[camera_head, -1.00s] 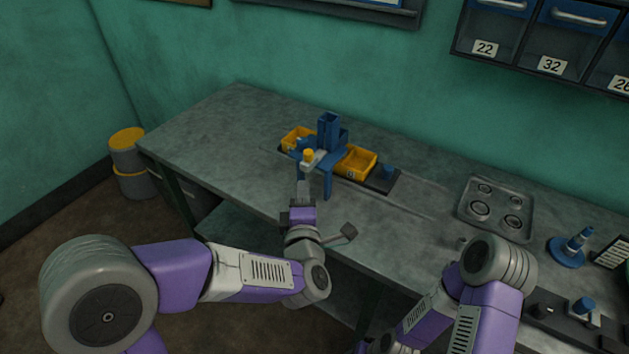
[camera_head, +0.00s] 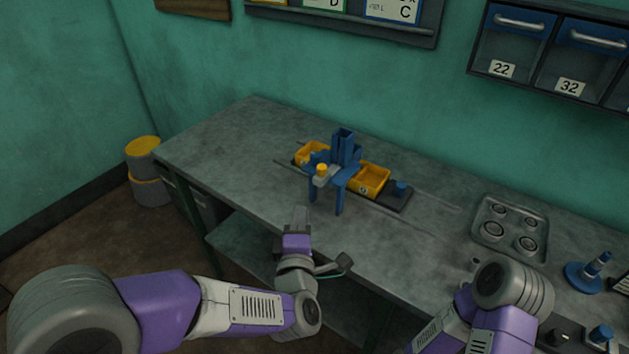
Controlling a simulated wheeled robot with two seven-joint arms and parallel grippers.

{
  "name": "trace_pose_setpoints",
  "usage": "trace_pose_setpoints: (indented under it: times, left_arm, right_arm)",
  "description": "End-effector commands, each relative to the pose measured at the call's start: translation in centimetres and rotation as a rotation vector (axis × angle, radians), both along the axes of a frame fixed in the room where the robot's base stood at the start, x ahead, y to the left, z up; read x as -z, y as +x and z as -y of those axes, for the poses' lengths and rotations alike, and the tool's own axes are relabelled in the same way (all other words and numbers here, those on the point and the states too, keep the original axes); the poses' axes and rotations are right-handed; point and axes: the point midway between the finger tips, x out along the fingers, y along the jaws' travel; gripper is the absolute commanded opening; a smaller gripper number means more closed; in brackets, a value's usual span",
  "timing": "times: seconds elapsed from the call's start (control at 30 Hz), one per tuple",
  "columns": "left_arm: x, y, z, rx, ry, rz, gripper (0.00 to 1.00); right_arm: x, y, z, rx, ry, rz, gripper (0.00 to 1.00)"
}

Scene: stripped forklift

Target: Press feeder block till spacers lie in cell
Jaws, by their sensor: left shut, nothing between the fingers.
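The blue feeder (camera_head: 345,150) stands on the workbench, with an upright square tower and legs at its front. At its front left is a grey feeder block (camera_head: 323,179) with a yellow knob (camera_head: 321,168) on top. Yellow bins, a left one (camera_head: 309,150) and a right one (camera_head: 369,180), stand on either side of the tower; their insides are too small to read. I cannot make out any spacers. My left gripper (camera_head: 301,212) is shut and empty, in front of the feeder block and apart from it. My right gripper is out of view; only its arm shows at lower right.
A grey tray (camera_head: 484,239) with several round parts lies to the right on the workbench (camera_head: 225,150). Left of the feeder the bench top is clear. Yellow-topped drums (camera_head: 147,175) stand on the floor.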

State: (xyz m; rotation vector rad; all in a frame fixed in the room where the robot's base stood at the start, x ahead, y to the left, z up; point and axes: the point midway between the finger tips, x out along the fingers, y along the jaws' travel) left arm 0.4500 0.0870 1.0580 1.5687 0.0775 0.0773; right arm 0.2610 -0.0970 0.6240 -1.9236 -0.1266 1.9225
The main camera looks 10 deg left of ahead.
Motion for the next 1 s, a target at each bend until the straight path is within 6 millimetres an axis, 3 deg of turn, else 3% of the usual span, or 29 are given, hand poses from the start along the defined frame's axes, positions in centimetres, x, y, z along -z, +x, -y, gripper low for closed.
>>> trace_pose_setpoints:
  times: [0.4,0.5,0.7,1.0]
  left_arm:
    - [0.1,8.7,-1.0,-0.004,0.001,0.000,0.00]
    - [0.0,9.9,0.3,0.001,0.001,0.001,0.00]
    - [0.0,11.3,1.4,-0.001,0.001,0.000,0.00]
    - [0.0,11.5,1.6,-0.001,0.001,0.000,0.00]
  right_arm:
    - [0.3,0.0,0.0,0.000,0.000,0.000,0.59]
    - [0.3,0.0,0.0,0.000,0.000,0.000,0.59]
    - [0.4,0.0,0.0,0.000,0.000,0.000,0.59]
    - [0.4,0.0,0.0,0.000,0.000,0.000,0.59]
